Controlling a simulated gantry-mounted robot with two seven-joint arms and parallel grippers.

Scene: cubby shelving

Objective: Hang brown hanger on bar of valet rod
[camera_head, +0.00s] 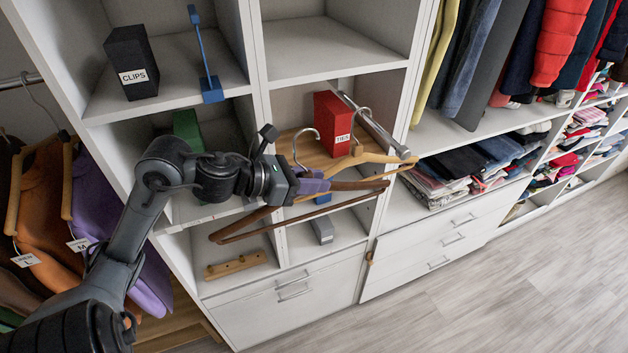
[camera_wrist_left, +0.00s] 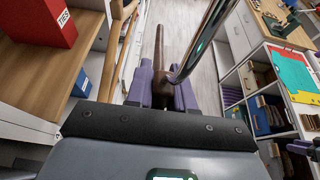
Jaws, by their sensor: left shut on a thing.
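The brown hanger (camera_head: 330,186) is held by my left gripper (camera_head: 318,184), which is shut on it just below its silver hook (camera_head: 307,143). The hook points up, to the left of the valet rod and apart from it in the head view. The metal valet rod (camera_head: 378,128) sticks out from the shelving. A light wooden hanger (camera_head: 372,158) hangs on it by its own hook, just behind the brown one. In the left wrist view the brown hanger (camera_wrist_left: 160,62) sits between the purple fingers, its hook (camera_wrist_left: 203,42) curving up to the right.
A red TIES box (camera_head: 332,118) stands on the wooden shelf behind the hook; it also shows in the left wrist view (camera_wrist_left: 53,20). A black CLIPS box (camera_head: 131,62) is on the upper left shelf. Open floor (camera_head: 500,280) lies in front of the drawers.

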